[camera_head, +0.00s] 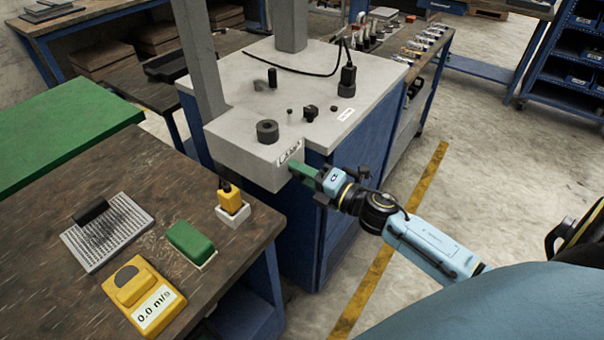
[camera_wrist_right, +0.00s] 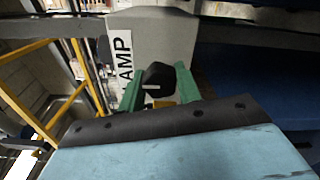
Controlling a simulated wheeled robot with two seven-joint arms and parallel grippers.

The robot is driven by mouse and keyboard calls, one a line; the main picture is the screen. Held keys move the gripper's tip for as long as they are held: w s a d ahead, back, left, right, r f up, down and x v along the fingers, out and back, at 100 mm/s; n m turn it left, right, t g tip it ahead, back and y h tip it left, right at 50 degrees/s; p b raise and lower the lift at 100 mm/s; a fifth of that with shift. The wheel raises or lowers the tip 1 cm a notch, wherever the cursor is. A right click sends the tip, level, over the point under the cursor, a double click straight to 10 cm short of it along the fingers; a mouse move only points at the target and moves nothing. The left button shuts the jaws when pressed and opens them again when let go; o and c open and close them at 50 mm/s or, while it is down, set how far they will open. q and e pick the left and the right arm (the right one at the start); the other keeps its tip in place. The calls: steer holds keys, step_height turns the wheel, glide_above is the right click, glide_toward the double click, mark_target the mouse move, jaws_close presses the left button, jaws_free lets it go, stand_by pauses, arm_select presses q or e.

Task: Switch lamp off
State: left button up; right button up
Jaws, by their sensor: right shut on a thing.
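The grey control box (camera_head: 235,155) juts from the grey machine top and carries a white label (camera_head: 290,153) on its right face. Beside the label is a black knob (camera_wrist_right: 158,76) with a short white mark. My right gripper (camera_head: 303,170) reaches this face from the right. Its green fingers are shut on the knob, one on each side, as the wrist view (camera_wrist_right: 158,90) shows. The fingers hide the knob in the head view. My left gripper is not in view.
Black knobs and a plug (camera_head: 347,80) stand on the machine top (camera_head: 310,65). A wooden bench (camera_head: 150,165) at left holds a yellow meter (camera_head: 143,295), a green block (camera_head: 191,240) and a perforated plate (camera_head: 110,235). The floor at right is open, with a yellow line (camera_head: 400,225).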

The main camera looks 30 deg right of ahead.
stand_by(0.4)
steer(key=o, duration=1)
steer(key=shift+c, duration=0.2)
steer(key=shift+s, duration=0.1)
steer(key=v, duration=1.3)
steer(key=shift+b, duration=0.45)
steer(key=shift+s+d, duration=0.1)
steer(key=s+d+f+m+g+h, duration=0.1)
steer(key=s+f+m+g+h, duration=0.25)
steer(key=f+m, duration=0.8)
steer(key=s+d+f+m+g+h, duration=0.1)
steer(key=s+f+m+g+h, duration=0.3)
steer(key=f, duration=1.5)
steer(key=s+a+f+m+g, duration=0.4)
steer(key=s+f, duration=0.4)
steer(key=s, duration=0.4)
steer(key=s+a+f+m+g, duration=0.3)
steer(key=s+a+f, duration=0.4)
steer(key=s, duration=0.5)
step_height(320, 180, down, 2)
steer(key=shift+s+f+m+g+y, duration=0.2)
steer(key=shift+s+m+g+y, duration=0.2)
steer(key=shift+g, duration=0.15)
